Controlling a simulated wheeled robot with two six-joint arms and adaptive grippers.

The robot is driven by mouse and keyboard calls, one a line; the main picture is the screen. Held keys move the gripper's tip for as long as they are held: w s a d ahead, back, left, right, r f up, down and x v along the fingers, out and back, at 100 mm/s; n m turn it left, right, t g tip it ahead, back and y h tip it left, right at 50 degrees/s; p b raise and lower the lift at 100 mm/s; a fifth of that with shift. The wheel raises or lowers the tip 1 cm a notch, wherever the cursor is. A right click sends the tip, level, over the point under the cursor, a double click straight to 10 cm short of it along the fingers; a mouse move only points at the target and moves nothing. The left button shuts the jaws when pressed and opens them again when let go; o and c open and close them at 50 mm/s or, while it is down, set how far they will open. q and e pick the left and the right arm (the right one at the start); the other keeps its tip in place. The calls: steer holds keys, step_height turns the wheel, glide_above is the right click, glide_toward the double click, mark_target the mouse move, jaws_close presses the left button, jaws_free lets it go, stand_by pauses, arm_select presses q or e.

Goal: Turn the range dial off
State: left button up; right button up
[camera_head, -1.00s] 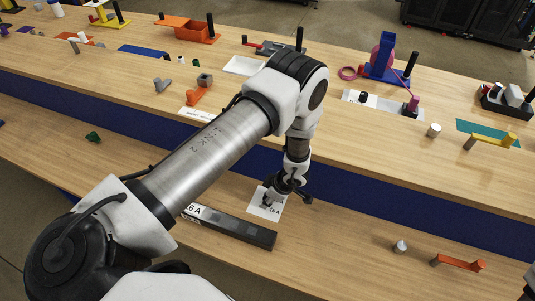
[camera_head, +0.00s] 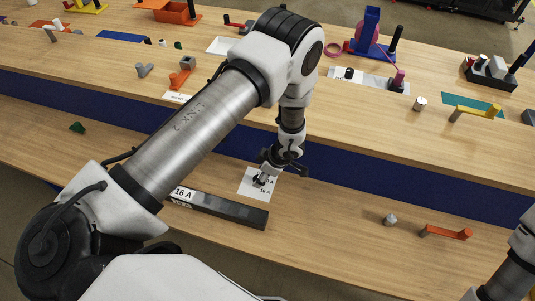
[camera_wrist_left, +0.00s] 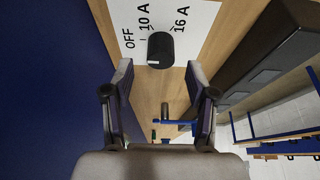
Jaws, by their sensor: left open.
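The range dial is a short black round knob (camera_wrist_left: 160,49) on a white plate (camera_wrist_left: 117,12) marked OFF, 10 A and 16 A. In the left wrist view, a small pale mark shows on the knob's edge, but I cannot tell which setting it points to. My left gripper (camera_wrist_left: 159,80) is open, its fingers at either side just below the knob in the picture, with nothing between them. In the head view, my left gripper (camera_head: 264,174) is over the white plate (camera_head: 246,189) on the lower bench level and partly hides the knob. My right gripper is out of view.
A long dark box (camera_head: 230,208) labelled 16 A lies left of and nearer than the plate. A grey knob (camera_head: 390,219) and an orange handle (camera_head: 446,232) stand to the right. A blue riser (camera_head: 375,180) backs the lower level. Bare wood lies between.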

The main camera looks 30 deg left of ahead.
arm_select(q)
steer(key=v, duration=0.8)
steer(key=shift+s+d, duration=0.1)
